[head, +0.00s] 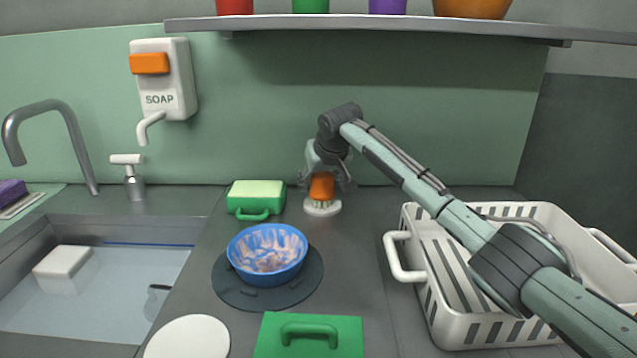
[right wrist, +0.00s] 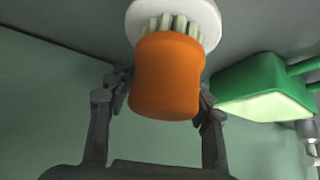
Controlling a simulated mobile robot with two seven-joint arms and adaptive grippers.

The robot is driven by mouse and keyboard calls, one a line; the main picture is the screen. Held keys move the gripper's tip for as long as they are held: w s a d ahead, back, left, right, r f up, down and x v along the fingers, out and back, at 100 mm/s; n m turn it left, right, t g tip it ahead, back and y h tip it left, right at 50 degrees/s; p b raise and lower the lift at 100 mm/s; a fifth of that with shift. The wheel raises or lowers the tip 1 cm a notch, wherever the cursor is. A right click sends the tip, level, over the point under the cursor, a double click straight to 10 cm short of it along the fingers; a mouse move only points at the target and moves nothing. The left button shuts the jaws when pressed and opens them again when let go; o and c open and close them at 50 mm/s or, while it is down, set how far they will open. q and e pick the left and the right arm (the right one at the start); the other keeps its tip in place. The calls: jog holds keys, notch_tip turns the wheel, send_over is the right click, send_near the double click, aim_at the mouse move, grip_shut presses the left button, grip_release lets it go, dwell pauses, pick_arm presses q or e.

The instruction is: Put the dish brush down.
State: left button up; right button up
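The dish brush (head: 321,186) has an orange handle and pale bristles. It stands upright, bristles down, on a small round white dish (head: 323,208) at the back of the counter, near the green wall. In the right wrist view the orange handle (right wrist: 167,78) is large and central, with the bristles against the white dish (right wrist: 205,18). My right gripper (head: 326,181) is around the handle from above. Its fingers (right wrist: 163,92) stand spread on either side of the handle and look open, with a gap on one side. My left gripper is not in view.
A green box with a pale top (head: 256,199) stands just left of the brush. A blue bowl (head: 267,254) sits on a dark round mat (head: 232,290). A white dish rack (head: 447,330) is at right under my arm. The water-filled sink (head: 110,300) is at left; a shelf (head: 400,27) hangs above.

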jog(key=shift+o, duration=0.7)
jog(key=shift+r, duration=0.25)
jog(key=v, duration=1.2)
